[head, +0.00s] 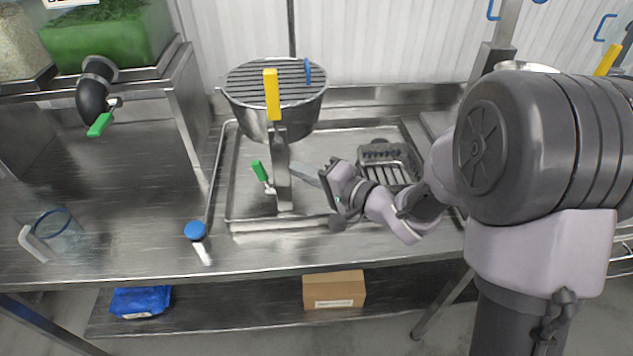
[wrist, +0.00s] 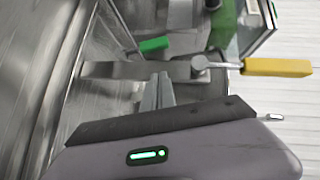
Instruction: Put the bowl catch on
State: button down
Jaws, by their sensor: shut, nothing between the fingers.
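A steel bowl (head: 250,118) with a slatted top stands at the back of the sink tray. A steel post (head: 283,180) rises in front of it, with a yellow handle (head: 272,95) at its top and a green handle (head: 260,171) low on its left. I cannot tell which of these handles is the bowl catch. In the wrist view the yellow handle (wrist: 277,67) is at right and the green handle (wrist: 153,45) lies beyond the post (wrist: 125,70). My gripper (head: 306,174) is shut and empty, its fingertips (wrist: 158,90) close to the post; contact is unclear.
A tray (head: 240,190) with a raised rim surrounds the post. A slatted metal basket (head: 388,160) is right of my gripper. A blue-knobbed tool (head: 195,230) and a clear jug (head: 58,232) are at left. A green-handled spout (head: 97,90) hangs at upper left. The front left counter is mostly clear.

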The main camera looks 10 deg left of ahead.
aim_at(260, 171)
jog(key=a, duration=0.2)
jog(key=a+f+b, duration=0.1)
jog(key=a+b, duration=0.1)
jog(key=a, duration=0.1)
jog(key=shift+w+a+f, duration=0.2)
jog(key=shift+a+f, duration=0.05)
jog(key=shift+a, duration=0.1)
jog(key=shift+r, duration=0.15)
